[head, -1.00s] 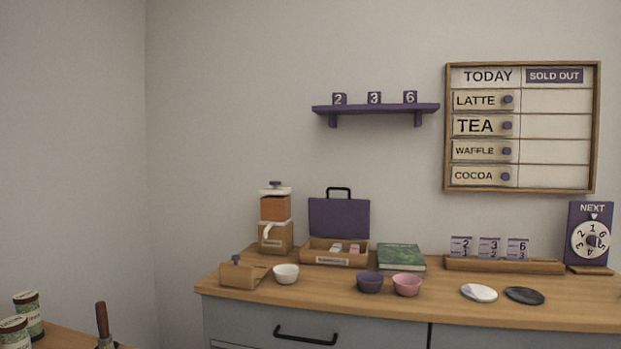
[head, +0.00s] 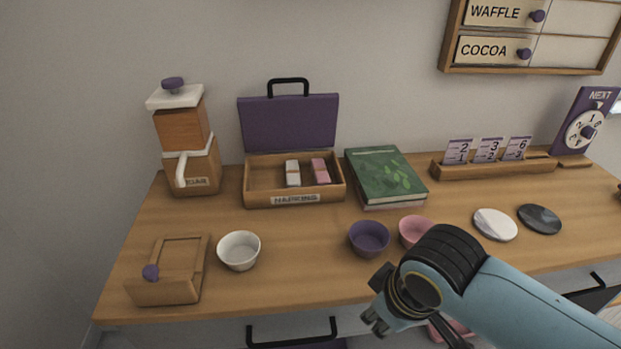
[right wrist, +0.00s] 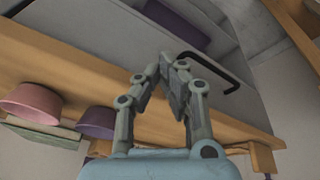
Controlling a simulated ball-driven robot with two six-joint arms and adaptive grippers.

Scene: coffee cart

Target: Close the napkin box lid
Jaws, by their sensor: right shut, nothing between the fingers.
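White and pink napkin bundles lie inside. My right gripper (head: 374,322) is in front of the counter's front edge in the head view, well below and right of the box. In the right wrist view its fingers (right wrist: 166,68) are shut together and empty. My left gripper is not in view.
A purple bowl (head: 369,239) and a pink bowl (head: 414,231) stand between my right arm and the box. A green book (head: 386,177) lies right of the box. A white bowl (head: 239,250), a wooden holder (head: 165,290) and a grinder (head: 184,130) are to the left.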

